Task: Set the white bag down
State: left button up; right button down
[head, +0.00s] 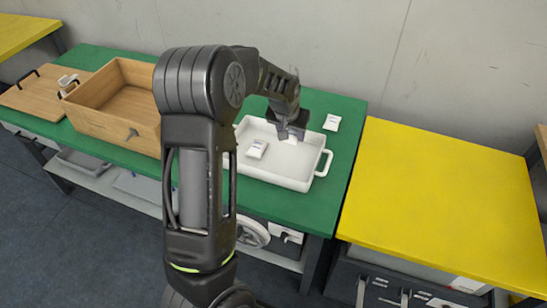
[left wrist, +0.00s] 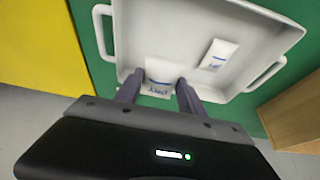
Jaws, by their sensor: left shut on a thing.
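My left gripper (head: 291,136) is over the back part of the white tray (head: 304,179), near its far wall. It is shut on a white bag, which shows between the fingertips in the left wrist view (left wrist: 158,77), with blue print on it. The left gripper's fingers show there too (left wrist: 157,90). A second white bag (head: 257,148) lies inside the tray and also shows in the left wrist view (left wrist: 218,54). Whether the held bag touches the tray floor I cannot tell. My right gripper is not in view.
Another white bag (head: 332,122) lies on the green table (head: 343,150), right of the tray. An open wooden box (head: 88,113) stands left of the tray. A wooden tray with black handles (head: 35,92) is at far left. A clear yellow table (head: 440,195) adjoins on the right.

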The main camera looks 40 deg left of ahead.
pick_arm(q)
jog(key=shift+d+r, duration=0.1)
send_over(291, 159)
jog(key=s, duration=0.1)
jog(key=shift+s+d+f+p, duration=0.1)
jog(key=shift+d+f+p, duration=0.1)
jog(key=shift+f, duration=1.4)
jog(key=shift+s+d+f+p, duration=0.1)
jog(key=shift+d+f, duration=0.05)
jog(key=shift+f, duration=1.45)
jog(key=shift+f, duration=1.85)
jog(key=shift+f, duration=0.15)
jog(key=o, duration=1.4)
jog(key=shift+c, duration=0.2)
